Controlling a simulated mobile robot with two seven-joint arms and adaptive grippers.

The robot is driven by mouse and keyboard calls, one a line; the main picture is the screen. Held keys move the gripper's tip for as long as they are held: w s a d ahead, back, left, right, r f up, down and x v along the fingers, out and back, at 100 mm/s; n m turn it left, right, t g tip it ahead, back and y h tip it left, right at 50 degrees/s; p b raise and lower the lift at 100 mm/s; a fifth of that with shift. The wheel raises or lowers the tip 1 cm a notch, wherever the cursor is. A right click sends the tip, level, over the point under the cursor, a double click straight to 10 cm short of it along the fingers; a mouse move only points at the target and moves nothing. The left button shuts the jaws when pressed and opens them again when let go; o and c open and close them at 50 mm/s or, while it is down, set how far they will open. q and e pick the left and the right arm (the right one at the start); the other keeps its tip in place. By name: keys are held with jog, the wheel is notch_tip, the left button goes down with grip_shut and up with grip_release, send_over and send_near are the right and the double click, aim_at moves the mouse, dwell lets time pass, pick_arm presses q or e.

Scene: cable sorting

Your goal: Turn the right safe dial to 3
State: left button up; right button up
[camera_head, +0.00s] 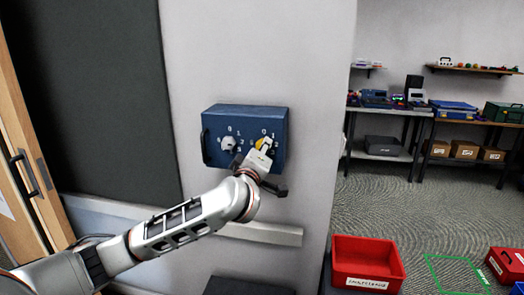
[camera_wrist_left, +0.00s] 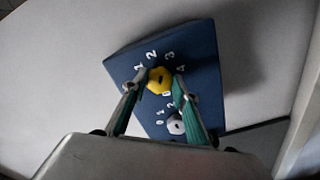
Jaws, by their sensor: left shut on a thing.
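A blue safe (camera_head: 246,112) with a black side handle is fixed to the pale wall. It also shows tilted in the left wrist view (camera_wrist_left: 203,55). On its face are a white left dial (camera_head: 229,144) and a yellow right dial (camera_head: 262,143), each ringed by white numbers. My left gripper (camera_head: 259,153) is at the yellow dial and partly covers it. In the left wrist view, its green-padded fingers (camera_wrist_left: 159,84) are shut on the yellow dial (camera_wrist_left: 159,78), one on each side. The white dial (camera_wrist_left: 176,124) is between the fingers, lower down. I cannot read the yellow dial's setting. My right gripper is not in view.
A red bin (camera_head: 367,262) stands on the floor at lower right, near a green floor outline (camera_head: 458,272). Tables with boxes are at the back right. A wooden door (camera_head: 30,185) is at the far left. The wall around the safe is clear.

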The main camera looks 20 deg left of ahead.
pick_arm(q)
jog(key=shift+m, duration=1.1)
jog(key=shift+f, duration=0.1)
jog(key=o, duration=1.1)
jog(key=shift+c, duration=0.2)
jog(key=v, duration=1.2)
